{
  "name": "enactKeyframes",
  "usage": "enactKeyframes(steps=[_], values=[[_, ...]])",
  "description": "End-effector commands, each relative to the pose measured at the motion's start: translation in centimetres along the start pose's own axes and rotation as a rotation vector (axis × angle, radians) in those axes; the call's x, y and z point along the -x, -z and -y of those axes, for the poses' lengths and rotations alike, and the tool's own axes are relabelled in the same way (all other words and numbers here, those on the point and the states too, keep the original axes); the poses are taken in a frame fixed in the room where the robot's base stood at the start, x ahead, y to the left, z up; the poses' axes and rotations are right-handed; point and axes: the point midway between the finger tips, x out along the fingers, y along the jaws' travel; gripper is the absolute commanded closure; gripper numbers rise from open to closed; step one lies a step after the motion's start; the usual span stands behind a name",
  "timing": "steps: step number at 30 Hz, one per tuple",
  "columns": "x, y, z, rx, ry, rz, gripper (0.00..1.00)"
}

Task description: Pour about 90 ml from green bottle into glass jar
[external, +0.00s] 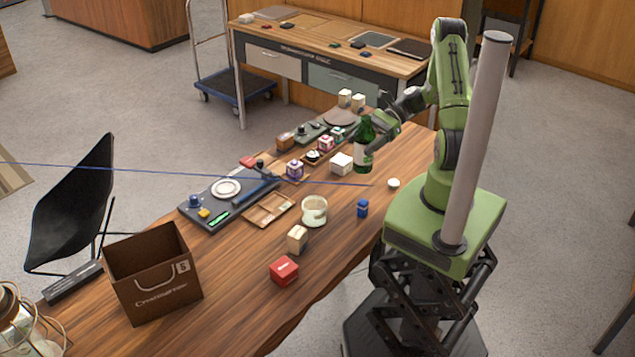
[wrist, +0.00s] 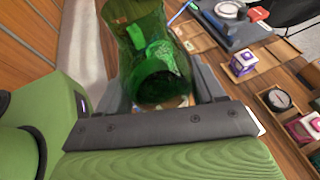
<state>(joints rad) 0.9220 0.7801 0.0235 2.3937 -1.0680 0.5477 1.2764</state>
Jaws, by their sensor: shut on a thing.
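Near the jar are a wooden tray (external: 268,210), a tan box (external: 297,238), a blue item (external: 362,208) and a red box (external: 284,270). A white box (external: 341,164) stands beside the bottle.

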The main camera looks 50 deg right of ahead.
Motion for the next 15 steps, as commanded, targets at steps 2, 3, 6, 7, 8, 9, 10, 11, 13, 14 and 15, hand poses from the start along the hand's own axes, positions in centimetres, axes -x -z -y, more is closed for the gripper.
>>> enactKeyframes(steps=[2, 3, 6, 7, 8, 9, 10, 11, 13, 14, 15], values=[[-0.7, 0.3, 0.2, 0.026, -0.067, 0.001, 0.70], [-1.2, 0.6, 0.3, 0.045, -0.116, 0.003, 0.70], [-3.0, 1.5, 0.8, 0.107, -0.265, 0.004, 0.70], [-3.6, 1.8, 1.0, 0.124, -0.311, 0.004, 0.70], [-4.2, 2.0, 1.2, 0.142, -0.353, 0.004, 0.70], [-5.0, 2.3, 1.5, 0.165, -0.406, 0.004, 0.70], [-5.7, 2.5, 1.7, 0.182, -0.446, 0.005, 0.70], [-6.4, 2.8, 1.9, 0.198, -0.482, 0.005, 0.70], [-8.0, 3.2, 2.4, 0.231, -0.558, 0.005, 0.70], [-8.5, 3.4, 2.6, 0.242, -0.585, 0.004, 0.70], [-9.3, 3.5, 2.8, 0.256, -0.616, 0.004, 0.70]])
